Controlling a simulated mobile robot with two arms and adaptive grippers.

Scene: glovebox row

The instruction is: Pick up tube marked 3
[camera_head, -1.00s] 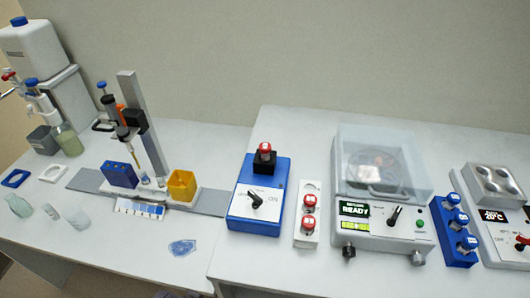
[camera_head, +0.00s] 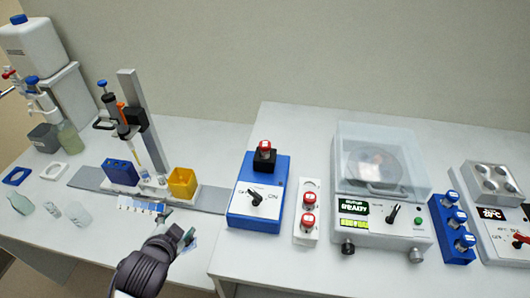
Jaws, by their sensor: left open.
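Several capped tubes are in view, but I cannot read a 3 on any of them. One red-capped tube (camera_head: 264,147) stands in the black holder on top of the blue mixer. Two red-capped tubes, an upper one (camera_head: 309,198) and a lower one (camera_head: 307,220), stand in a white rack (camera_head: 298,239). Several blue-capped tubes (camera_head: 459,216) stand in a blue rack (camera_head: 459,259) at the right. My left gripper (camera_head: 180,229) is open above the table's front, left of all these tubes. It appears empty. My right gripper is out of view.
The blue mixer (camera_head: 247,225) stands between my left gripper and the white rack. A clear-lidded centrifuge (camera_head: 375,228) is right of that rack. A pipette stand (camera_head: 141,120), a blue box (camera_head: 121,173) and a yellow bin (camera_head: 182,183) stand beyond my gripper.

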